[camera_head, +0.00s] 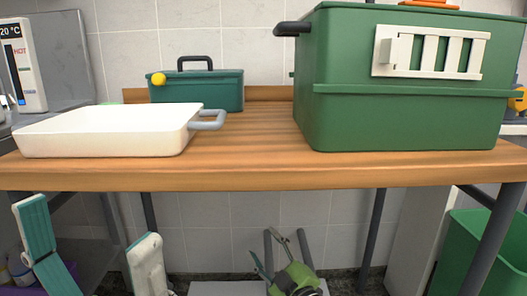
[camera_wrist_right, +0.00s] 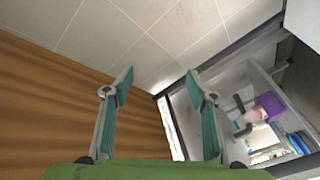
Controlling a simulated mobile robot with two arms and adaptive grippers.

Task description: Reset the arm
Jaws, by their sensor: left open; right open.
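My left gripper (camera_head: 88,222) is open at the lower left of the head view, below the front edge of the wooden table. Its two teal and white fingers stand wide apart, and nothing shows between them. My right gripper (camera_head: 268,246) is small at the bottom centre of the head view, also below the table edge, with its green wrist showing. In the right wrist view its two teal fingers (camera_wrist_right: 158,78) are spread, with no object between them.
The wooden table (camera_head: 260,176) holds a white tray (camera_head: 95,142), a teal toolbox (camera_head: 205,92) and a large green carrier (camera_head: 400,115) with a white grille (camera_head: 428,52). A green bin (camera_head: 480,250) stands below right. The table front between tray and carrier is clear.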

